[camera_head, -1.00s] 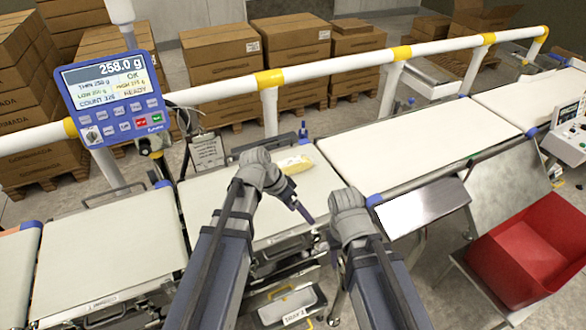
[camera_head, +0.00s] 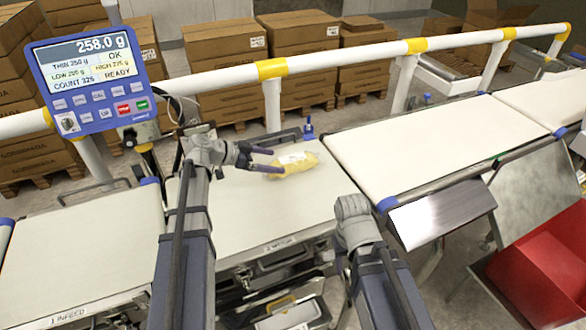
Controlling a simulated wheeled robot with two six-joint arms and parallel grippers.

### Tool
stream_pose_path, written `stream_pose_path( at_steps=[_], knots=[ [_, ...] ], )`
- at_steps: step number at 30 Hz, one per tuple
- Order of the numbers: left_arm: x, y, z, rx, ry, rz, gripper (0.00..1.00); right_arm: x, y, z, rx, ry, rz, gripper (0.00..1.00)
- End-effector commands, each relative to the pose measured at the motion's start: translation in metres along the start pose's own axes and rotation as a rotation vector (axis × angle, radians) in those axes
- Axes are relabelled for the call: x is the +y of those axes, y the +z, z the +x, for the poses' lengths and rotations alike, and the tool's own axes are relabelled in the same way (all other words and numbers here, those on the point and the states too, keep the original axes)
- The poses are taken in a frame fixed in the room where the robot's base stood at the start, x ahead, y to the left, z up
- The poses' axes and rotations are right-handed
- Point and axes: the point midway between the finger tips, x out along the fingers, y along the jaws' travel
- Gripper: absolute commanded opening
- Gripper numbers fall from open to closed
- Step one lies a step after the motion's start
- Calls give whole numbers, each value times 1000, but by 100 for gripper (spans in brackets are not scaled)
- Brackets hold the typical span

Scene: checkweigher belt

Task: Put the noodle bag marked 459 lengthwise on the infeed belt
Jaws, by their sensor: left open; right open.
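A yellow noodle bag with a white label (camera_head: 293,163) lies on the middle belt, marked weigh (camera_head: 265,215), near its back edge. The number on the bag is too small to read. My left gripper (camera_head: 275,160) is open at the left end of the bag, its two dark fingers pointing right. The lower fingertip overlaps the bag's end in the picture; I cannot tell if it touches. The infeed belt (camera_head: 95,245) is at the left, labelled on its front edge, and is bare. My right arm ends at the lower right of the weigh belt; its gripper fingers are hidden.
A display (camera_head: 90,75) on a post reads 258.0 g and OK. A white rail (camera_head: 335,57) runs behind the belts. A bare outfeed belt (camera_head: 430,145), a sloped metal plate (camera_head: 443,213) and a red bin (camera_head: 540,265) are at the right. A blue-topped part (camera_head: 309,130) stands behind the bag.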

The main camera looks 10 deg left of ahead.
Motion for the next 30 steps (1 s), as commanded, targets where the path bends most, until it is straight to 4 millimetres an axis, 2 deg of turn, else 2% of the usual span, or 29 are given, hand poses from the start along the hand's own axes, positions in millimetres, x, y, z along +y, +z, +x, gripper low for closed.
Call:
stream_pose_path(
  at_steps=[1, 10, 16, 23, 30],
  knots=[
    [-2, 6, 2, 4, -3, 3, 100, -1, 0, 6, 0, 0, 0, 50],
    [-3, 6, 5, 9, -4, 7, 100, -1, 0, 9, 0, 0, 0, 50],
    [-2, 7, 25, 8, -3, 7, 100, -2, -1, 20, 0, 0, 0, 50],
    [-2, 4, 31, 8, -4, 6, 100, -2, -1, 20, 0, 0, 0, 50],
    [3, -2, 60, 7, -1, 8, 100, -3, -2, 29, 0, 0, 0, 50]
  ],
)
